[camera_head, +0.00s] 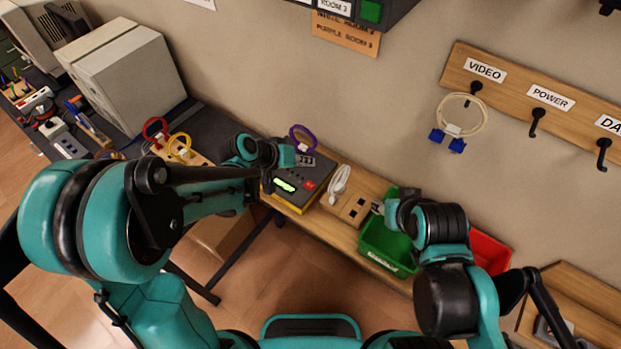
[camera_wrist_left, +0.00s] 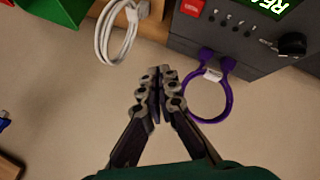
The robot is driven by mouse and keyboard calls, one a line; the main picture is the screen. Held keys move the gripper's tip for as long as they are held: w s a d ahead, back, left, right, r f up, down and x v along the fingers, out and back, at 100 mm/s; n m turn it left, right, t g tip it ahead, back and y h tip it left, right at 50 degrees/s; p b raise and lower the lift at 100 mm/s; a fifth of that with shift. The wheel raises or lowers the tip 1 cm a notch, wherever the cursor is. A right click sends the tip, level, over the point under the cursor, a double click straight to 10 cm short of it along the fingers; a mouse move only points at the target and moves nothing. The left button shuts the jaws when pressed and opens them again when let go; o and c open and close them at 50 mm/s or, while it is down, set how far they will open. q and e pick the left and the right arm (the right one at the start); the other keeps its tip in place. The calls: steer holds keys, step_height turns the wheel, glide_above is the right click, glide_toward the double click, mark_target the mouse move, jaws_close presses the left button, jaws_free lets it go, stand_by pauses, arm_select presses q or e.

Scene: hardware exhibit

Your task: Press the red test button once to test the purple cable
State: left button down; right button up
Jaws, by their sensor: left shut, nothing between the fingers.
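The test box is dark grey with yellow edges (camera_head: 320,174) and stands on the wooden bench, its green display (camera_head: 285,185) lit. The red test button (camera_head: 309,184) is on its top panel; it also shows at the top of the left wrist view (camera_wrist_left: 192,7). The purple cable (camera_head: 303,138) is a loop at the box's wall side, its two ends at the box in the left wrist view (camera_wrist_left: 208,118). My left gripper (camera_wrist_left: 158,76) is shut and empty, apart from the button, between the purple loop and a white cable. My right gripper (camera_head: 379,207) is by the green bin, its fingers unclear.
A coiled white cable (camera_head: 339,184) lies right of the box. A green bin (camera_head: 375,240) and a red bin (camera_head: 491,252) stand further right. Red and yellow cables (camera_head: 180,145) lie left. A hook rail (camera_head: 550,98) on the wall holds a blue-ended cable (camera_head: 463,115).

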mark_target(307, 186)
arm_select(q)
steer(key=shift+w+d+f, duration=0.1)
stand_by(0.3)
step_height(307, 186, down, 8)
steer(key=b, duration=0.6)
steer(key=shift+f+b, duration=0.2)
steer(key=shift+b, duration=0.15)
steer(key=shift+f, duration=0.25)
steer(key=shift+b, duration=0.3)
stand_by(0.6)
steer(key=shift+f+b, duration=0.4)
